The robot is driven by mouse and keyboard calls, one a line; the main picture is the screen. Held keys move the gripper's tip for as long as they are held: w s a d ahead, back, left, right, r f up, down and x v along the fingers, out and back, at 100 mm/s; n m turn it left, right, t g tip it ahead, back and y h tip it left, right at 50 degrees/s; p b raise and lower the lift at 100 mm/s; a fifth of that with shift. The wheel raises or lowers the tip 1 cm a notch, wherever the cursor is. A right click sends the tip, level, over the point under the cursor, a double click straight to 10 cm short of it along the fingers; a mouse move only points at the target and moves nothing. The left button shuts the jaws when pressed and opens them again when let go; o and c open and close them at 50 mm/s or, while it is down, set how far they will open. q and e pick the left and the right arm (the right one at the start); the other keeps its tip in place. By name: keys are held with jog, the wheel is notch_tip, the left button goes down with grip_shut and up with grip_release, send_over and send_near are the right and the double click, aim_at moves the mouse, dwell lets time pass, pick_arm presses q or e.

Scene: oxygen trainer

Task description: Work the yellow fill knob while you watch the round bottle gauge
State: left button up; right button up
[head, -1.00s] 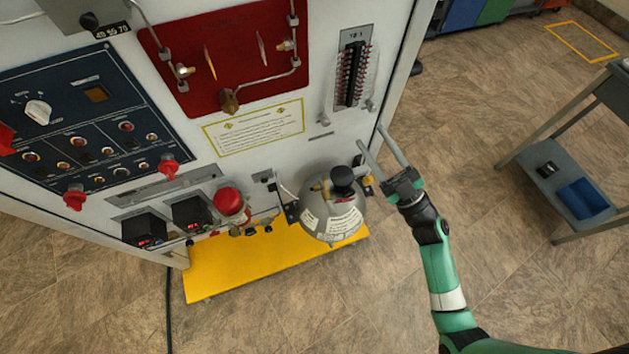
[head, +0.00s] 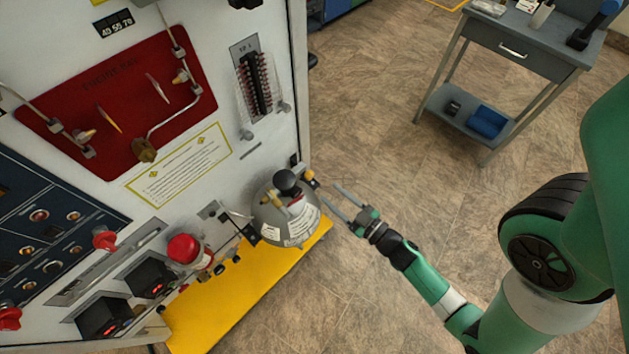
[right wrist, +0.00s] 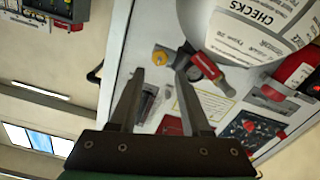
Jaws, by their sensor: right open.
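The yellow fill knob (head: 308,174) sits at the panel's right edge, just above and right of the grey round bottle (head: 298,228). In the right wrist view an orange-yellow knob (right wrist: 161,57) shows beyond and between the fingertips. My right gripper (head: 329,193) is open and empty, right of the bottle, its fingers pointing up-left toward the knob and apart from it. The bottle (right wrist: 225,25), with white label, fills the upper right of the wrist view. My left gripper is not in view.
A yellow base plate (head: 215,305) juts out below the panel. A grey cart (head: 520,50) stands at the upper right. The floor between is clear.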

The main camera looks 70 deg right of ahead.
aim_at(311, 177)
jog(key=b+x, duration=0.1)
jog(key=x, duration=0.6)
jog(key=shift+w+d, duration=0.15)
jog(key=shift+w, duration=0.2)
grip_shut()
